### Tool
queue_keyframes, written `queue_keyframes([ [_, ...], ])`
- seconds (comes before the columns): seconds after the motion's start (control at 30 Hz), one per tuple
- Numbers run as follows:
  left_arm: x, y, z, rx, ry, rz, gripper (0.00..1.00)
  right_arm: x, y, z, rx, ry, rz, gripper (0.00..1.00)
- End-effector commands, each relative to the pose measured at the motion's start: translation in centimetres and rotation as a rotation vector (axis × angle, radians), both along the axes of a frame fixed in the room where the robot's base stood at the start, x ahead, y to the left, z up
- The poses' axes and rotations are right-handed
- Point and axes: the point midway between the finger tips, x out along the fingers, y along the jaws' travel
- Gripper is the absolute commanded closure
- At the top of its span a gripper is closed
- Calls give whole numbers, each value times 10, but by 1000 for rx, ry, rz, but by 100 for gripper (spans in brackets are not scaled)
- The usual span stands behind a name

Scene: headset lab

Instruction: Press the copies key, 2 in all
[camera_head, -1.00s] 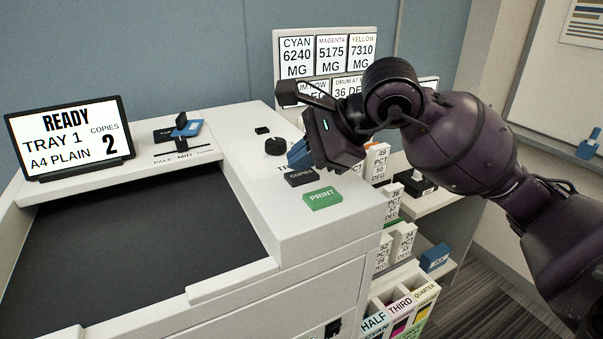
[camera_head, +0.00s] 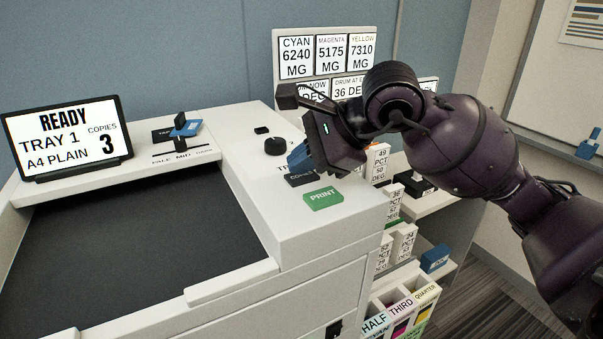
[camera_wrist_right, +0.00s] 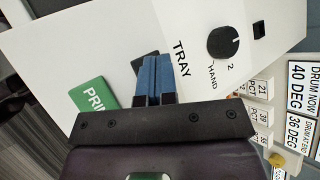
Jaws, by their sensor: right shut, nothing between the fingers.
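The dark copies key (camera_head: 302,181) lies on the white printer's right panel, just behind the green print key (camera_head: 323,199). My right gripper (camera_head: 297,164) is shut and empty, its blue fingertips pointing down at the copies key. In the right wrist view, the shut fingers (camera_wrist_right: 156,62) cover most of the dark copies key (camera_wrist_right: 140,61); I cannot tell whether they touch it. The display (camera_head: 68,138) reads READY, TRAY 1, A4 PLAIN, COPIES 3. My left gripper is not in view.
The tray knob (camera_head: 276,146) stands behind the copies key. A slider (camera_head: 181,128) sits by the display. Number cards (camera_head: 330,55) stand at the back. Shelves with labelled boxes (camera_head: 402,243) are right of the printer. The dark printer bed is clear.

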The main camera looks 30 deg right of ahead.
Motion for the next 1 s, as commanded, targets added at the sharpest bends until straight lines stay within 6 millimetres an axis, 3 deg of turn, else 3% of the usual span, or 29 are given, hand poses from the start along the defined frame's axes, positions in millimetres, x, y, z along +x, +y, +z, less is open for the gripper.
queue_keyframes([
  [0.47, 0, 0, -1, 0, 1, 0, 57, 0, 0, -1, 0, 2, 0, 100],
  [1.0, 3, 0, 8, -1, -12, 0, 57, 0, 0, 15, 1, 1, 0, 100],
])
